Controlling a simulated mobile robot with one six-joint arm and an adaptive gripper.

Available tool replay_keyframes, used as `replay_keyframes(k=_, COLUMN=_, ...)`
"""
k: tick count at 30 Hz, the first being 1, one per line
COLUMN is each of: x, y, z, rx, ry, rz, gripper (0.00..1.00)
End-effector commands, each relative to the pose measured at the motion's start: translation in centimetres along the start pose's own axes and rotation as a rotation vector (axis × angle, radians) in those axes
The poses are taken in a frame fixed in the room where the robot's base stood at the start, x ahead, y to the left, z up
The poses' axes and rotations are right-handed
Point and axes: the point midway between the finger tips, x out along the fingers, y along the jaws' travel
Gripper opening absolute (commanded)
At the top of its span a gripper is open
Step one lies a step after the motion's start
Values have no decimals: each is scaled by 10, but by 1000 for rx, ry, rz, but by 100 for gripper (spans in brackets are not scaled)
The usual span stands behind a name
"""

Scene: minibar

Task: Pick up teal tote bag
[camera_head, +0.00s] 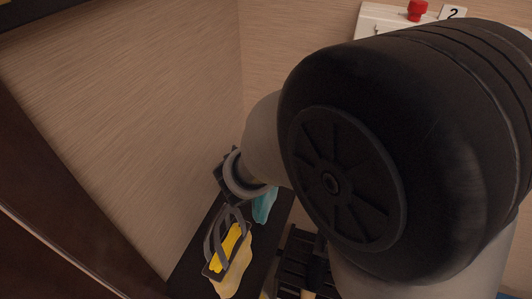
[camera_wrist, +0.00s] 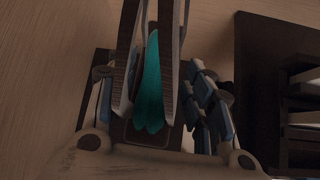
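The teal tote bag (camera_head: 264,204) shows as a small teal patch on a dark surface in the head view, partly hidden by my arm. In the wrist view its teal part (camera_wrist: 151,90) is between two long grey-brown straps that look like its handles. My gripper (camera_wrist: 152,82) has its fingers apart, one on each side of the straps and teal part. Whether the fingers touch the bag is unclear.
A yellow bag with grey straps (camera_head: 230,248) lies just in front of the teal bag. A wood-grain wall (camera_head: 120,100) stands close on the left. A dark slatted object (camera_head: 300,262) is to the right. A white panel with a red knob (camera_head: 416,10) is at the back.

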Motion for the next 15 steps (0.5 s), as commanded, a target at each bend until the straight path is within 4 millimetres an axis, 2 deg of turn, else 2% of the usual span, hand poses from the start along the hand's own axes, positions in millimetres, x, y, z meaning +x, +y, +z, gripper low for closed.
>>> replay_keyframes(k=2, x=0, y=0, z=0, rx=0, ry=0, rz=0, gripper=39)
replay_keyframes(k=15, x=0, y=0, z=0, rx=0, ry=0, rz=0, gripper=10)
